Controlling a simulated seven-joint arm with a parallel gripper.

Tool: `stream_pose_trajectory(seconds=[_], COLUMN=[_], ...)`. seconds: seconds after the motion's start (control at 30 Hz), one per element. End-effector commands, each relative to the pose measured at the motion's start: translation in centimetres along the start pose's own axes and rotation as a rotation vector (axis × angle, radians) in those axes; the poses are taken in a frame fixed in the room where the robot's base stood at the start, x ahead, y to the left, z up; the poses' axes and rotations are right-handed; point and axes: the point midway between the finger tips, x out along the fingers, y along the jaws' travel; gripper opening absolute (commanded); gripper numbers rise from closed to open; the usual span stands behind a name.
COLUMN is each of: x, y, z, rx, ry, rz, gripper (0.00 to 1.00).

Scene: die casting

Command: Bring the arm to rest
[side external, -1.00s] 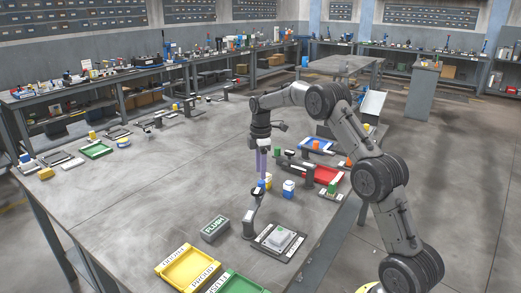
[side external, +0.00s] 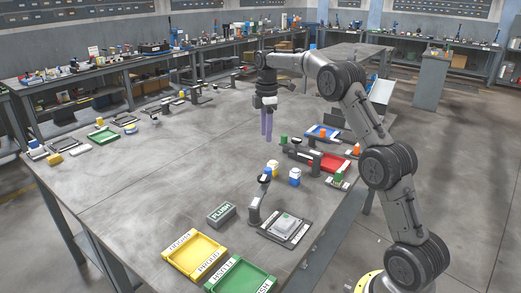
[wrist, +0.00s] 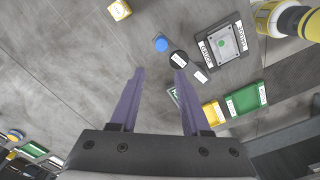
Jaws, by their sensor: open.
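My gripper (side external: 267,137) hangs above the grey table (side external: 180,180) with its two purple fingers pointing down. It also shows in the wrist view (wrist: 158,75), where the fingers stand apart with nothing between them. The fingertips are clear of the table and touch no object. In the side view the gripper is beyond the small yellow-and-white block (side external: 272,168) and the blue-and-white block (side external: 295,177).
A gauge stand (side external: 256,205), a plate with a grey part (side external: 285,228), a FLUSH block (side external: 221,214), and yellow (side external: 195,256) and green (side external: 240,276) trays are at the near side. The table's middle is clear.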

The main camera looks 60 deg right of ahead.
Motion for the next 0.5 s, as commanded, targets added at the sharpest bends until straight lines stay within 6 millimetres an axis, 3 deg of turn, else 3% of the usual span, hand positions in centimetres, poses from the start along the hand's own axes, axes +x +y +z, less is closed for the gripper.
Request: stream_pose_trajectory(seconds=[0.17,0.3,0.5], x=[-6.7,-12.1,-16.6], y=[-2.2,-7.5,-15.9], z=[-2.8,-4.8,-5.9], rx=[-0.060,-0.118,-0.093], ry=[0.025,0.048,0.098], rz=[0.106,0.172,0.252], gripper=[0.47,0.47,0.47])
